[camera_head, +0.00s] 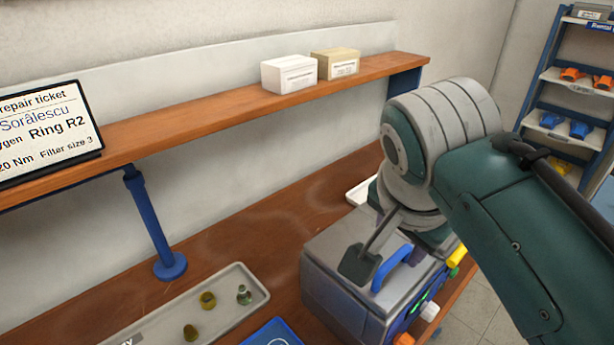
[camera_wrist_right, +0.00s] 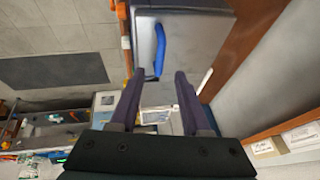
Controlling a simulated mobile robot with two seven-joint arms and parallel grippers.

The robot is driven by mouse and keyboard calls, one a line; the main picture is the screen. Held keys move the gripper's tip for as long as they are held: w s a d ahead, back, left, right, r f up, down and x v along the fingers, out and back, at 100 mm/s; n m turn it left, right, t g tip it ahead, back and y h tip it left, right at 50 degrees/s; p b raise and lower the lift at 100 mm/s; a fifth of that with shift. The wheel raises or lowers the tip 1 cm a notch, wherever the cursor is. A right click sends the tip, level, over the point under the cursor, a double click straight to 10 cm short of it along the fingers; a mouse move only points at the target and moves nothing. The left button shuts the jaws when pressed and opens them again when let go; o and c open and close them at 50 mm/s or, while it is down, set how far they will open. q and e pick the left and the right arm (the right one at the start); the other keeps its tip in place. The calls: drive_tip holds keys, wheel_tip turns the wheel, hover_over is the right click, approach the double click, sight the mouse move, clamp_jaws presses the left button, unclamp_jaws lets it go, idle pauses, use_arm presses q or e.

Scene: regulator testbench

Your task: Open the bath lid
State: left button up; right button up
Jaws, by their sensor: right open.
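The bath looks to be the grey metal box (camera_head: 345,290) on the bench, with a blue bar handle (camera_head: 398,268) on its top. The lid seam cannot be made out clearly. The box also shows in the right wrist view (camera_wrist_right: 205,50), with its blue handle (camera_wrist_right: 160,48) ahead of my fingers. My right gripper (camera_wrist_right: 158,74) is open and empty, its two dark fingers to either side of the handle's near end in the picture. I see no contact. My left gripper is not in view.
Coloured knobs (camera_head: 457,256) line the box's front. A grey tray (camera_head: 215,322) with small fittings lies left of the box, and a blue mat (camera_head: 272,335) near it. A wooden shelf (camera_head: 220,108) with two small boxes runs above.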

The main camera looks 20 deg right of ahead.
sight(394, 259)
drive_tip(key=x, duration=0.6)
drive_tip(key=shift+a, duration=0.1)
clamp_jaws()
idle(1.3)
